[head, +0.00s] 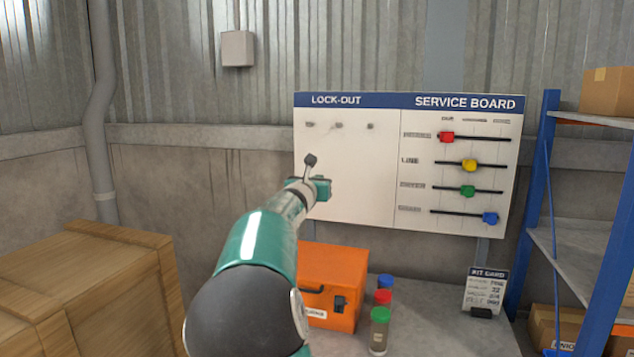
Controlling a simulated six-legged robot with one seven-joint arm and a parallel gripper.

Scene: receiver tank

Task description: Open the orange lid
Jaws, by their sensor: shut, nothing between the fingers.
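The orange box (345,318) stands on the grey bench, behind and right of my arm. Its orange lid (338,262) looks shut and lies flat on top. A dark latch (340,303) shows on the front, with a dark handle left of it. My arm hides the box's left side. My gripper (310,160) is small and dark at the arm's far end. It is shut and empty, raised above the lid in the picture, in front of the white board, and apart from the box.
Jars with red, green and blue caps (380,318) stand right of the box. A kit card (484,291) stands farther right. The lock-out and service board (350,190) is behind. A wooden crate (120,280) is at left and a blue shelf (545,200) at right.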

